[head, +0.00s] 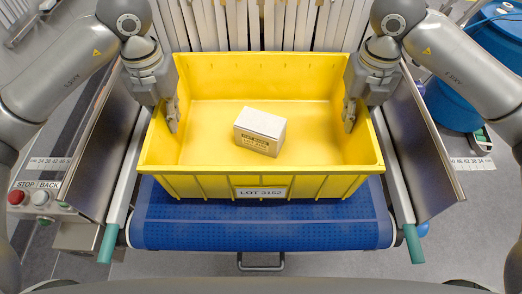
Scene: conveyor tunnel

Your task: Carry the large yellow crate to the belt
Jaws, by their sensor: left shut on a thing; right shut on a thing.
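The large yellow crate (260,183) is in the middle of the head view, over the blue belt (260,222). Its front wall has a label reading LOT 3152. A small pale carton (260,130) lies inside on the crate floor. My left gripper (173,115) is shut on the crate's left side wall. My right gripper (349,115) is shut on its right side wall. The crate looks about level. Whether its underside touches the belt is hidden.
Metal side guards (103,150) and (418,150) flank the belt. A strip curtain (262,25) hangs behind the crate. A control box with a red stop button (16,197) is at the left. Blue drums (455,105) stand at the right. The front belt stretch is bare.

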